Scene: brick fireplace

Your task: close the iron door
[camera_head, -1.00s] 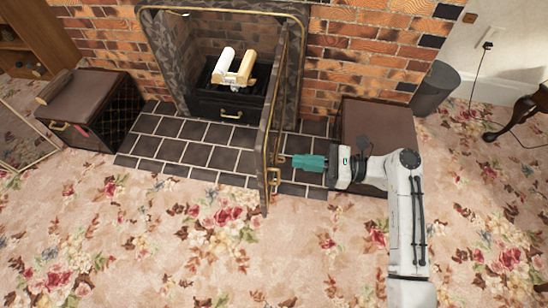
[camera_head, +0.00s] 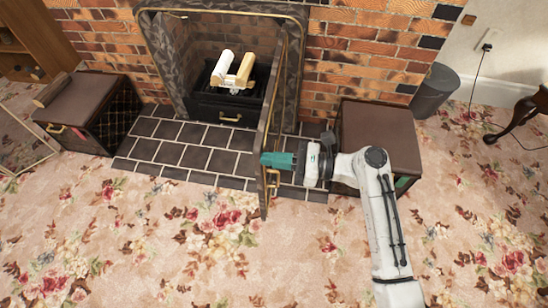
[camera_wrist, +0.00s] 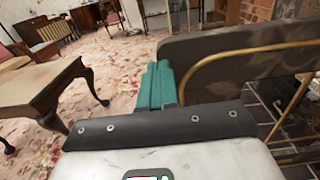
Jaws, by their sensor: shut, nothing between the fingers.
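The iron door (camera_head: 266,150) of the fireplace stands open, sticking out from the right side of the fireplace opening (camera_head: 215,50) toward the carpet. It has a dark panel with brass trim and a brass handle (camera_head: 273,178) on its right face. My gripper (camera_head: 265,159) is shut and empty, with its teal fingertips at the right face of the door, above the handle. Touching or just apart, I cannot tell. In the wrist view the teal fingers (camera_wrist: 156,84) lie beside the door panel (camera_wrist: 240,55), which fills the right side.
A tiled hearth (camera_head: 180,140) lies before the fireplace, with logs (camera_head: 233,68) on a grate inside. Brown boxes stand left (camera_head: 95,105) and right (camera_head: 380,130) of the hearth; my arm passes over the right one. Flowered carpet (camera_head: 160,240) in front is clear.

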